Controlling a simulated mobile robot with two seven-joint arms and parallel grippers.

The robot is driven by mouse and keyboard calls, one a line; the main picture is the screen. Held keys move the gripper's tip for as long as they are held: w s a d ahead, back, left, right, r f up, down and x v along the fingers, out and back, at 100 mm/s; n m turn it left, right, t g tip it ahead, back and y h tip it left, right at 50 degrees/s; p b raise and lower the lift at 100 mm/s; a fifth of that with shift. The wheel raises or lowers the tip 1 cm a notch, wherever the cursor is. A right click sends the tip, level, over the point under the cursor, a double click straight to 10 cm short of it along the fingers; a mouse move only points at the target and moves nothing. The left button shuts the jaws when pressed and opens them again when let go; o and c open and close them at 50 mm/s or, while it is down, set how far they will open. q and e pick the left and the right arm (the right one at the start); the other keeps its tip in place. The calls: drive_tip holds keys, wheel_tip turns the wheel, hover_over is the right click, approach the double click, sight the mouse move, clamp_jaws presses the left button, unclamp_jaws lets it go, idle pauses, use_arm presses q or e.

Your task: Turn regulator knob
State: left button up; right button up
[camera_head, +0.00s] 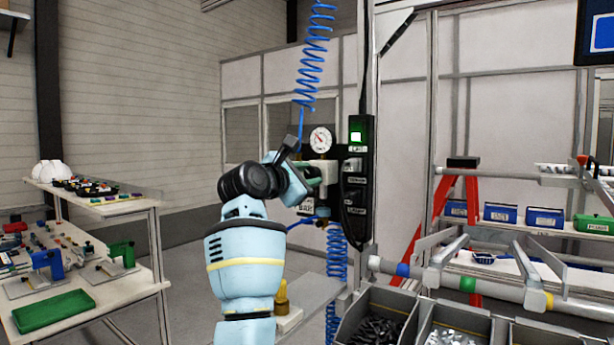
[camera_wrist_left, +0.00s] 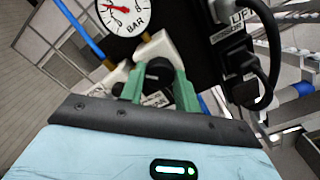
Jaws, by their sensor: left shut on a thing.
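The regulator's black knob (camera_wrist_left: 158,72) sits below the white pressure gauge (camera_wrist_left: 124,14) in the left wrist view. My left gripper (camera_wrist_left: 160,88) has its two green fingers on either side of the knob and is shut on it. In the head view the gauge (camera_head: 321,139) shows above my left gripper (camera_head: 318,174), which reaches the regulator from the left. The knob is mostly hidden there by my gripper and wrist. The gauge's red needle points to the upper left. My right gripper is in neither view.
A black power strip (camera_head: 357,185) with a green light stands right of the regulator. A blue coiled hose (camera_head: 312,60) hangs above it, and another hangs below. Bins of parts (camera_head: 375,322) and a red ladder (camera_head: 472,200) are at right. A cluttered workbench (camera_head: 110,305) is at left.

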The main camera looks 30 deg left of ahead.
use_arm(q)
drive_tip(key=m, duration=0.7)
drive_tip(key=shift+f+m, duration=0.1)
drive_tip(key=shift+m, duration=0.2)
drive_tip(key=m, duration=0.3)
drive_tip(key=shift+m, duration=0.3)
drive_tip(key=m, duration=0.3)
drive_tip(key=shift+m, duration=0.3)
drive_tip(key=m, duration=1.1)
drive_tip(key=shift+f+m, duration=0.1)
drive_tip(key=shift+m, duration=0.3)
